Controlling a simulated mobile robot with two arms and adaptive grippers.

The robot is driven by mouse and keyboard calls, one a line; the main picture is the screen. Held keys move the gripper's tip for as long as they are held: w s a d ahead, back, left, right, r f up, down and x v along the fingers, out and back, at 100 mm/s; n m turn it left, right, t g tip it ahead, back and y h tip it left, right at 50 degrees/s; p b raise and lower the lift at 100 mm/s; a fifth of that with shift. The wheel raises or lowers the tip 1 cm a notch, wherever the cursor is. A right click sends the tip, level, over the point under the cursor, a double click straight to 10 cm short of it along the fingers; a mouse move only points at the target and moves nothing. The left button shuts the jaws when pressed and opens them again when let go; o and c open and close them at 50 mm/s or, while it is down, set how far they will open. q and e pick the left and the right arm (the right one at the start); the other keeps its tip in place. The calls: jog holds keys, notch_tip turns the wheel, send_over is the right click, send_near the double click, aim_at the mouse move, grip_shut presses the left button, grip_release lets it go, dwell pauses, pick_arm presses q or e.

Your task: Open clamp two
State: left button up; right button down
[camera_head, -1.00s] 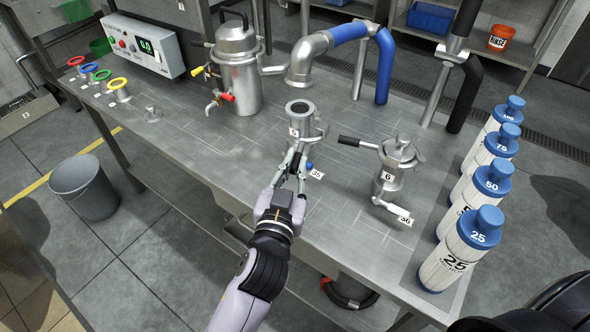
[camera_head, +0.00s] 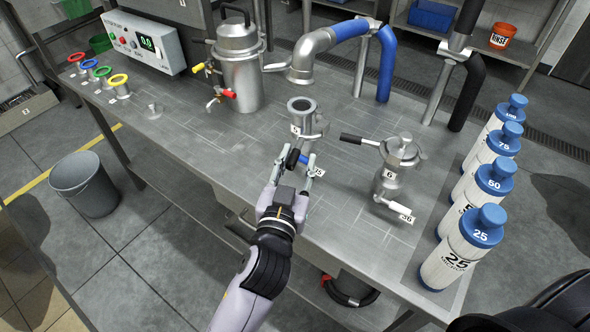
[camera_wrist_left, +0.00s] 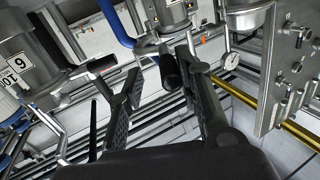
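No part is visibly marked as clamp two. A small silver vessel marked 5 (camera_head: 308,123) stands mid-table with an open round mouth. A dark handle (camera_head: 292,158) sticks out at its near side. My left gripper (camera_head: 296,166) is open with its fingers on either side of this handle. In the left wrist view the handle's dark round end (camera_wrist_left: 170,70) shows between the two spread fingers, with gaps visible. A lidded vessel marked 6 (camera_head: 392,182) stands to the right, with a black lever (camera_head: 360,140) at its top. My right gripper is not in view.
A blue-and-metal pipe (camera_head: 345,33) ends above and behind vessel 5. A larger silver pot (camera_head: 240,75) and a control box (camera_head: 145,45) stand at the back left. Several blue-capped bottles (camera_head: 470,240) line the right edge. The table's front left is clear.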

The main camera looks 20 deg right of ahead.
pick_arm(q)
jog(key=v, duration=1.2)
jog(key=shift+f, duration=0.2)
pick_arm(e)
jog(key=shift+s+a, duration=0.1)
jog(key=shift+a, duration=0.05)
